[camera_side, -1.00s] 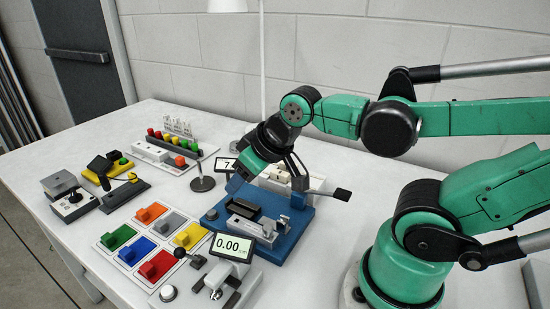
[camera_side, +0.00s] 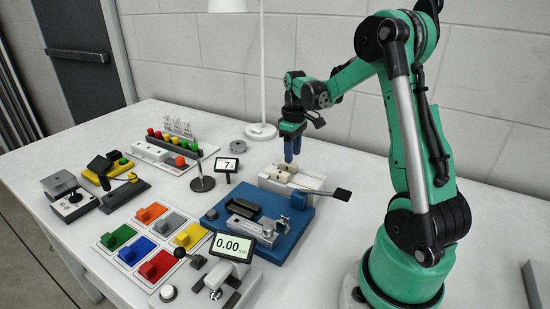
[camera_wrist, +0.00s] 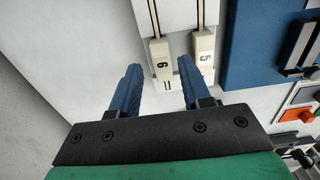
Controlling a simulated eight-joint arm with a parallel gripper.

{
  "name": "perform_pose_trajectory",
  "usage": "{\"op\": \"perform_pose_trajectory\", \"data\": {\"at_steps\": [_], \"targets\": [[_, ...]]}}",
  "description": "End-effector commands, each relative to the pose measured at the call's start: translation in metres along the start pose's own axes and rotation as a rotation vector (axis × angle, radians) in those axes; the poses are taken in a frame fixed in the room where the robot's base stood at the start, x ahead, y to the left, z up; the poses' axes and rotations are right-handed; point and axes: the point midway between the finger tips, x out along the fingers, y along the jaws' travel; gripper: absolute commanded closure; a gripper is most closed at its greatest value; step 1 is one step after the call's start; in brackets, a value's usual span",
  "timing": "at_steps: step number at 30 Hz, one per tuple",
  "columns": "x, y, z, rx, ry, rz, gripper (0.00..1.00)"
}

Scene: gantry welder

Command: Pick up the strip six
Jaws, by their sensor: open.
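My gripper (camera_side: 292,155) points down, open and empty, just above the far end of the white strip holder (camera_side: 312,181). In the wrist view, strip six (camera_wrist: 163,66) is a cream tab with a dark 6 on it, at the end of a narrow dark slot. The blue fingers of my gripper (camera_wrist: 160,72) stand apart on either side of its end, with a visible gap on both sides. A like tab, strip five (camera_wrist: 204,48), lies to its right, beyond the right finger. In the side view I cannot tell the strips apart.
The blue fixture base (camera_side: 284,242) with a clamp and black-handled lever stands in front of the holder. A display reading 7 (camera_side: 227,165) and a lamp base (camera_side: 261,132) stand to the left. Coloured trays (camera_side: 118,236) lie further left. The table left of the holder in the wrist view is clear.

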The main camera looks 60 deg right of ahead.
Motion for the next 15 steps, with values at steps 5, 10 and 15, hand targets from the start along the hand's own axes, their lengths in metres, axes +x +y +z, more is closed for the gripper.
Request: {"op": "perform_pose_trajectory", "data": {"at_steps": [5, 10, 15], "targets": [[0.025, 0.0, 0.0, 0.0, 0.001, 0.001, 0.58], [0.043, -0.001, -0.001, 0.0, 0.002, 0.002, 0.58], [0.048, -0.001, 0.0, 0.0, 0.002, 0.002, 0.58]]}}
